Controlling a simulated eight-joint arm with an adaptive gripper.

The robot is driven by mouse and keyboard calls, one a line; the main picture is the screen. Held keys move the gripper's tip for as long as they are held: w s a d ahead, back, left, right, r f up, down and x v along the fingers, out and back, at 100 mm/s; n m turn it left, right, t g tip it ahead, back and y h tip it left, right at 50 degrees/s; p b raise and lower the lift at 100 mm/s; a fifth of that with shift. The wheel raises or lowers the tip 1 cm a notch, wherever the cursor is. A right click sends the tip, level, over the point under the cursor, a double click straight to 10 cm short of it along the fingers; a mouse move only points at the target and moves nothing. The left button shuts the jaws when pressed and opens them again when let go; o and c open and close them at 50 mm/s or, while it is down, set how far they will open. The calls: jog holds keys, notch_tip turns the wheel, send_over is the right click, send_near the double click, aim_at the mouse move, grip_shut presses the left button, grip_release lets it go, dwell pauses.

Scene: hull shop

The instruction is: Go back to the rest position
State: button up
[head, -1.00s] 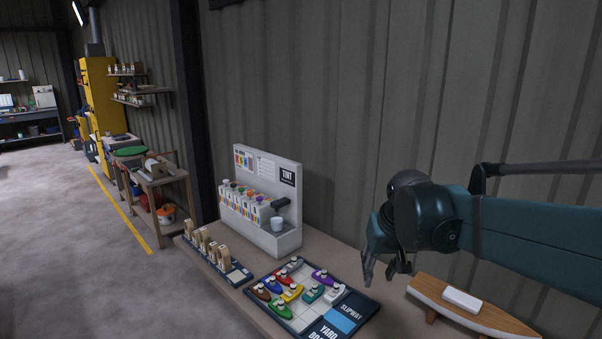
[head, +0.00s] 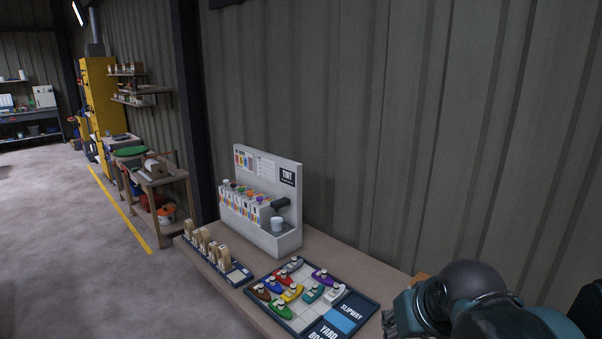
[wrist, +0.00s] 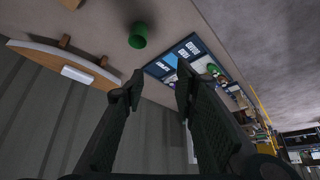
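My gripper (head: 388,322) is at the lower right of the head view, low by the bench's right part. In the wrist view its two dark fingers (wrist: 157,90) stand apart with nothing between them, so it is open and empty. The board marked "SLIPWAY" and "YARD" (head: 352,312) lies on the bench to its left, with several small coloured boats on it, among them a green boat (head: 281,308). The board also shows beyond the fingertips in the wrist view (wrist: 190,48).
A grey tint stand (head: 290,205) with a white cup (head: 277,224) stands behind the board. A rack of wooden pieces (head: 238,274) is at the left. The corrugated wall is close behind.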

jog(key=s+f, duration=0.3)
jog(key=s, duration=0.2)
jog(key=shift+s+d+t, duration=0.15)
jog(key=shift+d+t, duration=0.05)
jog(key=shift+t, duration=0.2)
